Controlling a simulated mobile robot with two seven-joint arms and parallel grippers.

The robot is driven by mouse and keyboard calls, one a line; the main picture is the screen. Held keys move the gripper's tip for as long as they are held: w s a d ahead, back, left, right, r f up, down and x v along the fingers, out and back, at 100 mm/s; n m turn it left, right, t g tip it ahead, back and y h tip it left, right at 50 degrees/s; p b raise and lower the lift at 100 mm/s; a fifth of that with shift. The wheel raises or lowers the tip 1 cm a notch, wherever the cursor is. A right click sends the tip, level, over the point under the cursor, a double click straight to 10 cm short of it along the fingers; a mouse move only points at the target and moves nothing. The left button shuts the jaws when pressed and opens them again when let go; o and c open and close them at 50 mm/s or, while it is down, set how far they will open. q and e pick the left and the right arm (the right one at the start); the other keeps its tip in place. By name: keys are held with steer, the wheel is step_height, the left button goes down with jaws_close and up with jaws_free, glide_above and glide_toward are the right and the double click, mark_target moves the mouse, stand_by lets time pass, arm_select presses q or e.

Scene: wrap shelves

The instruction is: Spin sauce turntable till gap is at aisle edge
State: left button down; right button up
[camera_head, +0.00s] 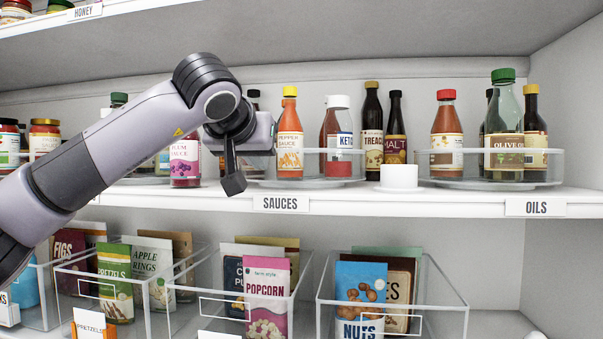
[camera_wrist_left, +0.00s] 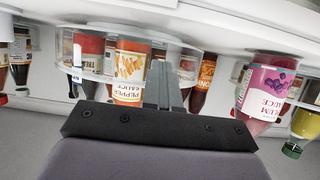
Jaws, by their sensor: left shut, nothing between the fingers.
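The sauce turntable (camera_head: 310,183) is a clear, low-rimmed round tray on the middle shelf, behind the SAUCES label (camera_head: 280,203). It carries an orange-capped pepper sauce bottle (camera_head: 290,140), a white-capped ketchup bottle (camera_head: 339,141) and a reddish bottle partly behind it. My left gripper (camera_head: 233,186) is shut and empty, pointing down at the turntable's left front side, left of the pepper sauce. In the upside-down left wrist view, the shut fingers (camera_wrist_left: 163,88) are close beside the pepper sauce bottle (camera_wrist_left: 129,72); contact cannot be told. My arm hides the turntable's left part.
A plum sauce bottle (camera_head: 185,162) stands close left of my gripper. A small white tub (camera_head: 399,177) sits between the sauces and the oils turntable (camera_head: 490,184). Clear bins of snack packets (camera_head: 268,290) fill the shelf below; another shelf (camera_head: 350,28) is above.

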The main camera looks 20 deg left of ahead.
mark_target(294, 164)
arm_select(q)
steer(key=shift+d, duration=0.55)
steer(key=shift+d+p, duration=0.3)
steer(key=shift+d, duration=0.8)
steer(key=shift+w+d, duration=0.1)
steer(key=shift+w+d+p, duration=0.2)
steer(key=shift+d+p, duration=0.1)
steer(key=shift+d, duration=0.2)
steer(key=shift+w+d+p, duration=0.15)
steer(key=shift+d+p, duration=0.15)
steer(key=shift+d, duration=0.15)
steer(key=shift+r, duration=0.1)
